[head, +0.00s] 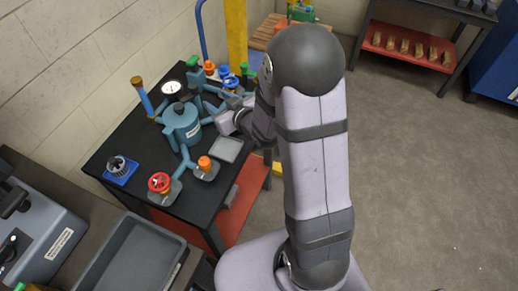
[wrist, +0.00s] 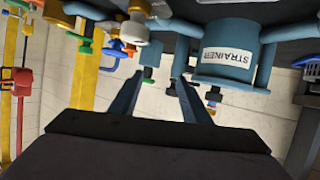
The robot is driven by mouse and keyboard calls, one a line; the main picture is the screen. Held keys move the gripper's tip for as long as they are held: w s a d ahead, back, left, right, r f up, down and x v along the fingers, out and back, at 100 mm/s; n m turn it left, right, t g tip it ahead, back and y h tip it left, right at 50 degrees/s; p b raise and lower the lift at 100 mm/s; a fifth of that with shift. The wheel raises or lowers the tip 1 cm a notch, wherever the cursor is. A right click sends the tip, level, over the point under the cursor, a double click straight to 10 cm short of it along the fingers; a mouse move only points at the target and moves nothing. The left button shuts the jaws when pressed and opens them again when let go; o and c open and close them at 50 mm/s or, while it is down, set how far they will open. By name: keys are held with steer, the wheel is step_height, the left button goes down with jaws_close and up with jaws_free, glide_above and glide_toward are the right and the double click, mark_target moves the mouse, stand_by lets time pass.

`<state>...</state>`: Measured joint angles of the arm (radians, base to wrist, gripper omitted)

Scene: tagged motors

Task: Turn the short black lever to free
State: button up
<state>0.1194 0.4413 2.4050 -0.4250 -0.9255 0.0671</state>
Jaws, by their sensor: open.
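I cannot make out a short black lever for certain in either view. A black knob-like part on a blue base (head: 119,168) sits at the left of the black table in the head view. A small dark part (wrist: 213,95) shows just right of my right finger in the wrist view, too small to identify. My gripper (wrist: 157,85) is open and empty, its two fingers apart with pale wall behind them. In the head view my wrist is at the right side of the pipework, and the fingers are hard to make out.
The blue-grey strainer (head: 182,124) stands mid-table; its label also shows upside down in the wrist view (wrist: 226,57). A red handwheel (head: 159,182), an orange knob (head: 205,163) and a blue handwheel (head: 231,83) are around it. A grey tray (head: 227,149) lies near the table's right edge.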

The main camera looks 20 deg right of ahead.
steer(key=s+d+r+m+g+h+p, duration=0.1)
steer(key=s+g, duration=0.4)
steer(key=s, duration=0.6)
steer(key=s+d+r+m+g+h+p, duration=0.1)
steer(key=s+g+p, duration=0.5)
steer(key=s, duration=0.6)
steer(key=shift+d+r+m+h, duration=0.2)
steer(key=shift+d+m+h, duration=0.4)
steer(key=shift+d+h, duration=0.25)
steer(key=shift+a, duration=0.15)
